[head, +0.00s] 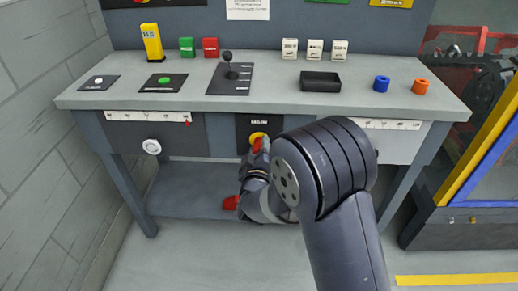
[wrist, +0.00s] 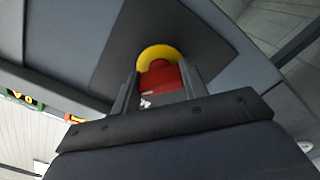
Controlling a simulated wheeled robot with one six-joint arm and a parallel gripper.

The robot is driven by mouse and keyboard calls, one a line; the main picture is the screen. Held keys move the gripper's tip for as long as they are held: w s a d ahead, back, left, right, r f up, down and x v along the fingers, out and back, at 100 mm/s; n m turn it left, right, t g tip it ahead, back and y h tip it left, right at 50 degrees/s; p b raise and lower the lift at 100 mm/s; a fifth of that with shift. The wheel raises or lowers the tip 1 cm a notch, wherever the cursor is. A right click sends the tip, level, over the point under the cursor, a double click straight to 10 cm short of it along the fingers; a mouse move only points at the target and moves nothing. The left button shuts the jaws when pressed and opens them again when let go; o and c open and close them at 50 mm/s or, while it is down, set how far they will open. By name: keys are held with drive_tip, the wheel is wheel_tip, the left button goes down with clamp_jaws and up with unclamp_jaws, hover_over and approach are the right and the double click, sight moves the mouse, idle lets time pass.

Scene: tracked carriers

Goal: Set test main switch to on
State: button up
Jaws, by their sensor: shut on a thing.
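The main switch is a yellow disc (head: 257,137) on a black panel (head: 245,124) set in the front of the bench. In the wrist view the yellow disc (wrist: 157,52) shows behind a red handle (wrist: 160,78). My gripper (head: 261,146) is at the switch, partly hidden by my own arm. In the wrist view my gripper (wrist: 160,84) has one finger on each side of the red handle and is shut on it. The handle's position against any on or off mark cannot be told; the panel's lettering is too small to read.
The bench top (head: 285,103) carries a black lever (head: 229,66), a green button (head: 163,80), a black tray (head: 320,82), and blue (head: 381,84) and orange (head: 421,87) rings. A white knob (head: 151,147) and a scale with a red pointer (head: 187,122) are left of the switch.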

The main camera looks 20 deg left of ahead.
drive_tip(key=shift+f+m, duration=0.1)
drive_tip(key=shift+m, duration=0.2)
drive_tip(key=m+b, duration=0.3)
drive_tip(key=shift+f+b, duration=0.1)
drive_tip(key=shift+b, duration=0.25)
drive_tip(key=m+b, duration=0.2)
drive_tip(key=m, duration=0.1)
drive_tip(key=shift+m, duration=0.4)
drive_tip(key=shift+a+m+b, duration=0.1)
drive_tip(key=shift+m+b, duration=0.9)
drive_tip(key=shift+m, duration=0.3)
drive_tip(key=o, duration=1)
